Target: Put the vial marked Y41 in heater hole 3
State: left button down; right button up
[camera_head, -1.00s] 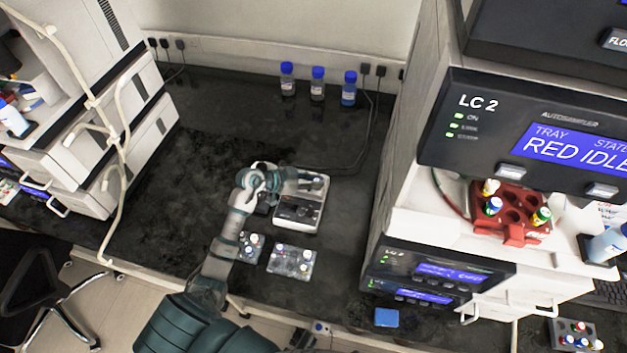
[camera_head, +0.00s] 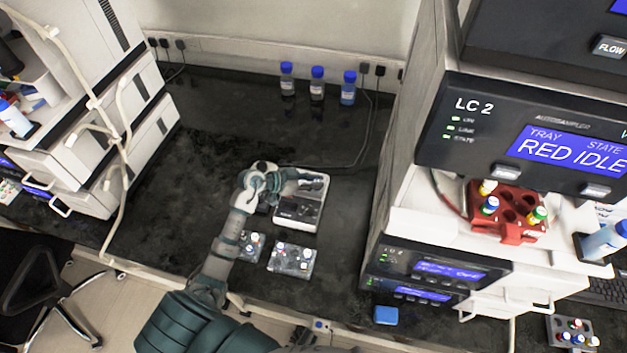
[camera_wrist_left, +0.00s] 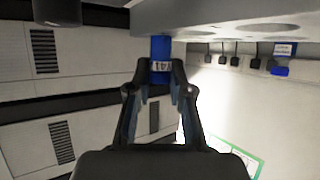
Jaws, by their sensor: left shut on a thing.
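My left gripper (camera_head: 312,184) is over the far part of a small white and dark device (camera_head: 298,213), apparently the heater, on the bench. In the left wrist view my gripper (camera_wrist_left: 160,88) is shut on a blue vial (camera_wrist_left: 161,48) with a white label. The label seems to read Y41, but it is small. That view appears upside down. A grey block with round holes (camera_wrist_left: 225,17) fills its top, and the vial meets or overlaps the block's edge; I cannot tell whether they touch. Hole numbers are not readable. My right gripper is not in view.
Two grey vial racks (camera_head: 291,259) (camera_head: 250,245) stand in front of the device. Three blue-capped bottles (camera_head: 317,84) stand at the back. The LC 2 instrument (camera_head: 440,240) with a red vial tray (camera_head: 507,212) rises at right. The bench left of my arm is clear.

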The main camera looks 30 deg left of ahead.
pick_arm(q)
jog(key=shift+f, duration=0.3)
dwell(0.4)
jog(key=shift+f, duration=0.35)
jog(key=shift+f, duration=0.15)
jog(key=c, duration=1)
grip_release()
jog(key=shift+o, duration=0.4)
jog(key=shift+o, duration=1.3)
